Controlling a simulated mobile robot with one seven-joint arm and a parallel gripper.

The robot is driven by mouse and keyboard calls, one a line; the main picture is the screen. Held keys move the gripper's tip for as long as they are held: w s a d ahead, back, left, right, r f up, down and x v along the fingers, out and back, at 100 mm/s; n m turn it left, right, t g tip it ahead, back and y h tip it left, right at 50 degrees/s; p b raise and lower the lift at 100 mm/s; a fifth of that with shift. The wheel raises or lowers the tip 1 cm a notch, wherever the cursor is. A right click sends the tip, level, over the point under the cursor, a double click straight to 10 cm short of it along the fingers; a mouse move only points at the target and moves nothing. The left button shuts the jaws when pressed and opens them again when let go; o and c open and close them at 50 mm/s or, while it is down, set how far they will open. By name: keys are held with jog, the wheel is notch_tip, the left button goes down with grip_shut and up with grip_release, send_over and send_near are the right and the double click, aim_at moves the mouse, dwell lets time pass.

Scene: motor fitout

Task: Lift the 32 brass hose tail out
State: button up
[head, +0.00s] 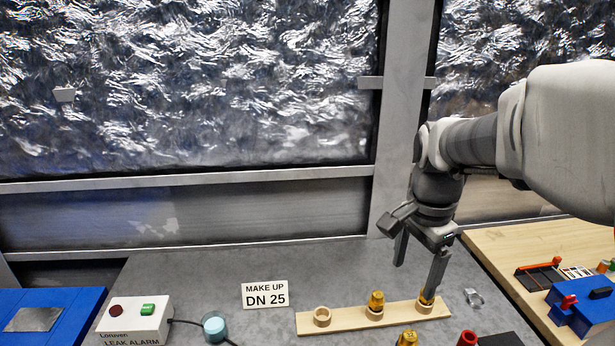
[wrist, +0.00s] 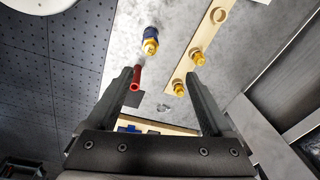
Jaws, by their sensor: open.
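A pale wooden strip (head: 346,320) carries two upright brass hose tails and an empty ring (head: 322,316) at its left end. One brass hose tail (head: 376,304) stands in the middle; the other (head: 424,301) stands at the right end, partly hidden by a finger. They also show in the wrist view, the middle one (wrist: 197,59) and the end one (wrist: 179,88). No size marking is readable, so I cannot tell which is the 32. My gripper (head: 414,280) is open above the strip's right end. In the wrist view, the end hose tail appears between the fingers, nearer the right one.
Another brass fitting (head: 407,339) with a blue part (wrist: 151,33) and a red tube (head: 467,339) are in front of the strip. A clear piece (head: 473,297) lies right of it. A leak alarm box (head: 135,320), teal knob (head: 215,328) and DN 25 sign (head: 265,294) stand left.

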jog(key=d+f+m+g, duration=0.1)
jog(key=d+m, duration=0.2)
jog(key=m, duration=0.1)
send_near(410, 335)
jog(key=f, duration=0.5)
jog(key=shift+w+d+f, duration=0.1)
jog(key=shift+w+d, duration=0.15)
jog(key=shift+d, duration=0.15)
jog(key=shift+s+a+f+p, duration=0.1)
jog(key=shift+f+p, duration=0.05)
jog(key=shift+f, duration=1.15)
jog(key=shift+s+a+f+p, duration=0.1)
jog(key=shift+a+f+p, duration=0.05)
jog(key=shift+f, duration=1.2)
jog(key=shift+c, duration=0.2)
grip_shut()
